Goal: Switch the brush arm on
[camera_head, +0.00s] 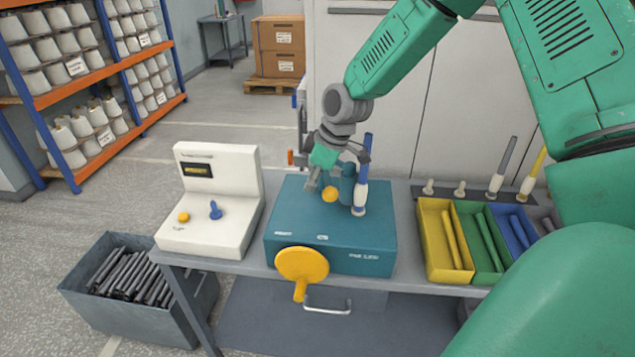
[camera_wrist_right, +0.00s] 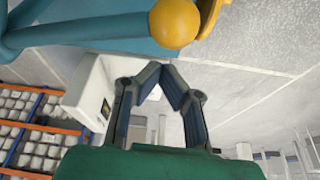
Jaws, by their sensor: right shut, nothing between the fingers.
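The teal machine box (camera_head: 335,235) stands on the bench, with a yellow ball knob (camera_head: 330,194) on its top. In the right wrist view the yellow knob (camera_wrist_right: 174,22) sits near the top, beside a teal bar. Which part is the brush arm I cannot tell for certain. My left gripper is out of view.
A white console (camera_head: 215,225) with a yellow button and blue stick stands left. A yellow paddle (camera_head: 301,265) fronts the box. Yellow, green and blue bins (camera_head: 433,260) stand right, with upright bobbins behind. A grey crate (camera_head: 125,310) of dark rods is on the floor.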

